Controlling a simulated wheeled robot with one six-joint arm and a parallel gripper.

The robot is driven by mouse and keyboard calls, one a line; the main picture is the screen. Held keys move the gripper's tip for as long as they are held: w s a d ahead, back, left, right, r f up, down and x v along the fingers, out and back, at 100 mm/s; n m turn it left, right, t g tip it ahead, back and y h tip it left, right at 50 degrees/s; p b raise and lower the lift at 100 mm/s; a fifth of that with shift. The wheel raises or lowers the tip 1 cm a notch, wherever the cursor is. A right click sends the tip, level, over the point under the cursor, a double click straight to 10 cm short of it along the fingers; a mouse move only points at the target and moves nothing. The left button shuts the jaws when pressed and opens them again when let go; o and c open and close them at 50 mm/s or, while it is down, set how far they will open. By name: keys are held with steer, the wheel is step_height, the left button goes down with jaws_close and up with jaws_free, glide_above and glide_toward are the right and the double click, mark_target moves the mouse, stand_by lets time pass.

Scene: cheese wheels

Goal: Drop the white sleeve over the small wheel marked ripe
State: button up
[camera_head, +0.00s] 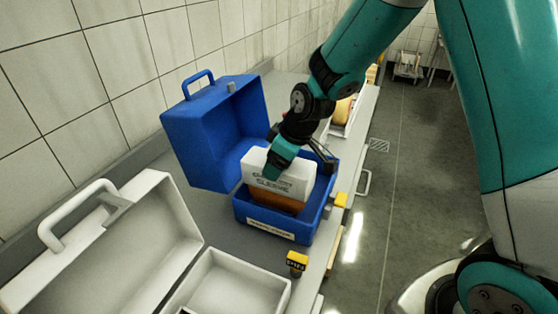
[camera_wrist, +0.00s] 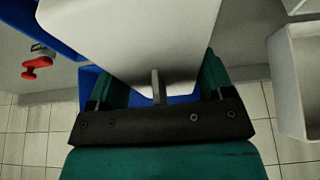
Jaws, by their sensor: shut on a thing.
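The white sleeve (camera_head: 285,183), with dark print on its front, is gripped by my gripper (camera_head: 279,163) and sits upright in the open blue case (camera_head: 245,213). Below the sleeve's lower edge shows an orange-brown block (camera_head: 275,201), probably a cheese wheel; I cannot tell how far the sleeve covers it, and no mark on it is readable. In the wrist view the white sleeve (camera_wrist: 130,40) fills the space between my two fingers (camera_wrist: 160,85), which are shut on it.
The blue case's raised lid (camera_head: 215,130) stands behind and left of the sleeve. An open white case (camera_head: 235,290) is nearer. Farther along, a white tray (camera_head: 345,125) holds a yellowish wheel. A red knob (camera_wrist: 37,64) shows in the wrist view.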

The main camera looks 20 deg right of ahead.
steer(key=shift+f+b, duration=0.3)
steer(key=shift+f, duration=0.05)
steer(key=o, duration=0.8)
steer(key=shift+o, duration=0.2)
steer(key=shift+r, duration=0.1)
steer(key=b+v, duration=0.2)
steer(key=v, duration=1.5)
steer(key=s+a+f+g, duration=0.1)
steer(key=s+a, duration=0.2)
steer(key=s, duration=0.4)
steer(key=s+a+f+m+g, duration=0.1)
steer(key=s+a, duration=0.2)
steer(key=s, duration=0.4)
steer(key=s+a+m+g+y, duration=0.1)
steer(key=s+a, duration=0.2)
steer(key=s, duration=0.4)
steer(key=shift+s+a+f, duration=0.15)
steer(key=shift+s+f, duration=0.05)
steer(key=shift+f, duration=0.2)
